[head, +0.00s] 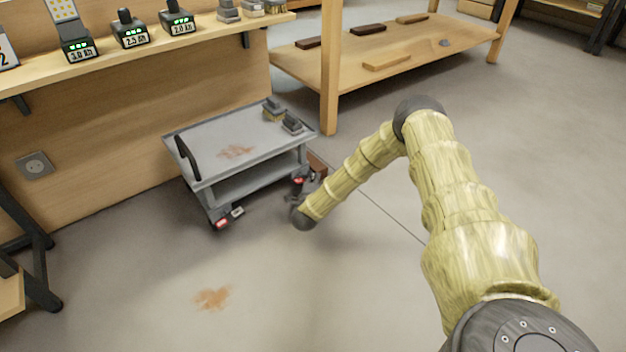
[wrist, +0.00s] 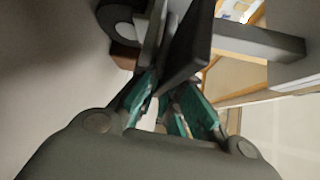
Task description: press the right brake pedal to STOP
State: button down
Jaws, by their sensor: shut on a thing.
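The grey cart (head: 205,125) stands beside the wooden bench in the head view. Its left brake pedal (head: 221,223) shows a red patch low at the near corner. The right brake pedal (head: 298,180) shows a red patch at the right corner, partly hidden by my gripper (head: 306,190). My gripper is low on the floor side of that corner. In the wrist view, my gripper (wrist: 170,108) has its teal-padded fingers around a dark flat piece (wrist: 187,45), which looks like the right pedal. The pedal's exact tilt cannot be told.
A dark wheel (wrist: 120,20) is close by in the wrist view. A reddish-brown block (head: 317,163) lies behind my gripper. The cart carries small grey-topped items (head: 273,109) and has a black handle (head: 188,158). A rust-coloured stain (head: 212,298) marks the floor. The floor in front is clear.

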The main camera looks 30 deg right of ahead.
jog(key=shift+a+r+n+t+p, duration=0.1)
jog(key=shift+r+n+t+p, duration=0.25)
jog(key=shift+p, duration=0.3)
jog(key=shift+r+n+t+h+p, duration=0.2)
jog(key=shift+n+t+h+p, duration=0.8)
jog(key=shift+n, duration=0.45)
jog(key=c, duration=1.6)
grip_release()
jog(key=shift+s, duration=0.1)
jog(key=v, duration=1.2)
jog(key=shift+a, duration=0.1)
